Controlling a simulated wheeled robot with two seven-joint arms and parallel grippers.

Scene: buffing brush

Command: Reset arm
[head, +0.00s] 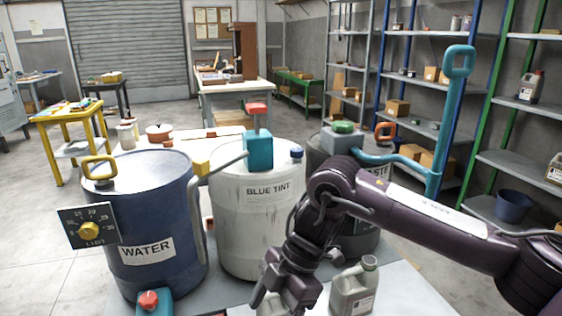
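My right arm comes in from the right edge, bends above the barrels' front side and reaches down to the bottom middle. My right gripper (286,298) points downward at the bottom edge, in front of the white barrel. Its fingertips are cut off by the frame edge, so I cannot tell whether it is open or holds anything. My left arm and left gripper are not in view. No buffing brush can be made out.
A blue WATER barrel (150,215), a white BLUE TINT barrel (248,220) and a dark barrel (372,170) partly behind my arm stand close together. A grey jug (353,290) is beside my gripper. A teal red-capped container (152,302) sits lower left. Shelves (520,100) stand right.

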